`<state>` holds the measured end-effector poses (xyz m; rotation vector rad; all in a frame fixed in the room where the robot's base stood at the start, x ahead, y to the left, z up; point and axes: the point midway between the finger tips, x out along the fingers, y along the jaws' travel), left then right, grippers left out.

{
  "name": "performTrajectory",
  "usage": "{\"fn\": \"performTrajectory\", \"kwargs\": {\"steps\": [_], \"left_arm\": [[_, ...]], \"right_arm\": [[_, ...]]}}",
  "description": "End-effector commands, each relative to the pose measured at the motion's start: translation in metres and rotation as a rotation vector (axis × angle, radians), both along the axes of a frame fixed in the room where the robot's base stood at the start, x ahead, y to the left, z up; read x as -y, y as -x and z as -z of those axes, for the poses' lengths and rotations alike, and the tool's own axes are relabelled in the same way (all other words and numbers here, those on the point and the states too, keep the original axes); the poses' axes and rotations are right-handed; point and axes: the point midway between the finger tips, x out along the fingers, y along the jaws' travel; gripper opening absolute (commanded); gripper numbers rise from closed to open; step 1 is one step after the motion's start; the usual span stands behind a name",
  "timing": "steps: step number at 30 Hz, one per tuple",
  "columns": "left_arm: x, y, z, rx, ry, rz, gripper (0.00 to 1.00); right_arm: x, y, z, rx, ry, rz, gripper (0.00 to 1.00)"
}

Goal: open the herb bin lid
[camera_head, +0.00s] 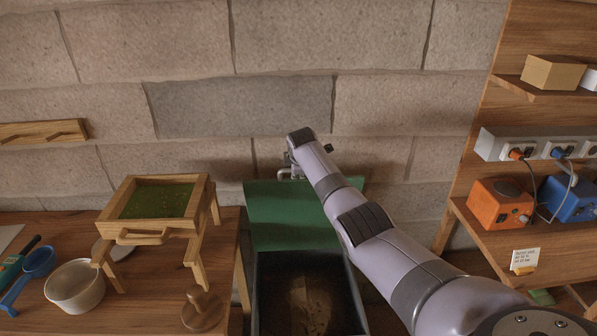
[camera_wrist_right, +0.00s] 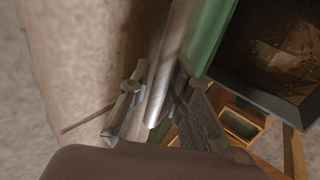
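The herb bin (camera_head: 353,312) is a dark open box at the bottom centre of the head view, with brown dry matter inside. Its green lid (camera_head: 285,212) stands raised behind the opening, toward the stone wall. The bin's rim (camera_wrist_right: 262,98) and the green lid (camera_wrist_right: 206,38) also show in the right wrist view. My right gripper (camera_head: 290,170) is at the lid's upper left edge, partly hidden by my arm. In the wrist view its fingers (camera_wrist_right: 160,112) are apart, with a pale metal bar (camera_wrist_right: 172,65) between them; contact is unclear. My left gripper is out of view.
A wooden table (camera_head: 60,228) on the left holds a framed stand with a green screen (camera_head: 158,202), a white pot (camera_head: 75,287) and a blue scoop (camera_head: 38,264). Shelves on the right hold an orange box (camera_head: 490,203) and a blue box (camera_head: 568,200). The stone wall (camera_head: 240,105) is close behind the lid.

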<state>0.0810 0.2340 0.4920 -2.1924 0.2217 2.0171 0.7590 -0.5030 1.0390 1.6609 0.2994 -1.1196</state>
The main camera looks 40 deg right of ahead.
Motion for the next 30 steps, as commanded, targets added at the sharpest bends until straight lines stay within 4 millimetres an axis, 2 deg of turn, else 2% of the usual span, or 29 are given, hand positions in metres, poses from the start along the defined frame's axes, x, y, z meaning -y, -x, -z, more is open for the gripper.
{"fn": "performTrajectory", "kwargs": {"steps": [6,18,26,30], "left_arm": [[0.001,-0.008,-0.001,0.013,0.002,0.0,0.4],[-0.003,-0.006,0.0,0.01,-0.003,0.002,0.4],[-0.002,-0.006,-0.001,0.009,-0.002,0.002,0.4],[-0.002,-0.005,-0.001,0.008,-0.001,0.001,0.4]], "right_arm": [[0.0,0.0,0.0,-0.001,0.0,0.001,0.33],[0.0,0.003,-0.003,0.0,0.0,0.003,0.33],[-0.01,0.018,-0.026,0.002,0.002,0.001,0.33],[-0.017,0.03,-0.045,0.003,0.002,0.001,0.33]]}}
